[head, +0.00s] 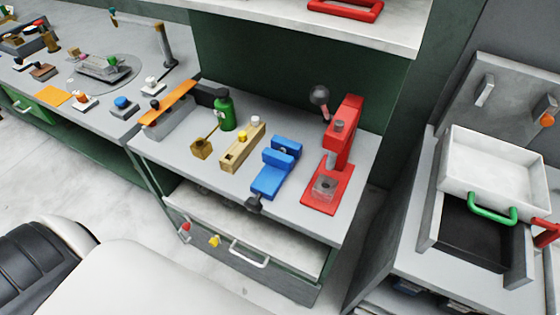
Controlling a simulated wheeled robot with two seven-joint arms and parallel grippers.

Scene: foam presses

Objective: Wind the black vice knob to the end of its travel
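The blue vice (268,183) stands on the grey workbench, close to its front edge. Its black knob (254,204) is at the vice's front end and sticks out at the bench edge. The vice jaws are upright blue blocks, with a gap showing between them. How far the knob is wound cannot be read from this view. Neither of my grippers shows in the head view, and nothing is touching the knob.
A red press (341,150) with a dark ball-ended lever stands right of the vice. A wooden block (243,148) and a green bottle (224,114) stand left. Below is a drawer with a white handle (249,254). A white tray (498,165) is at right.

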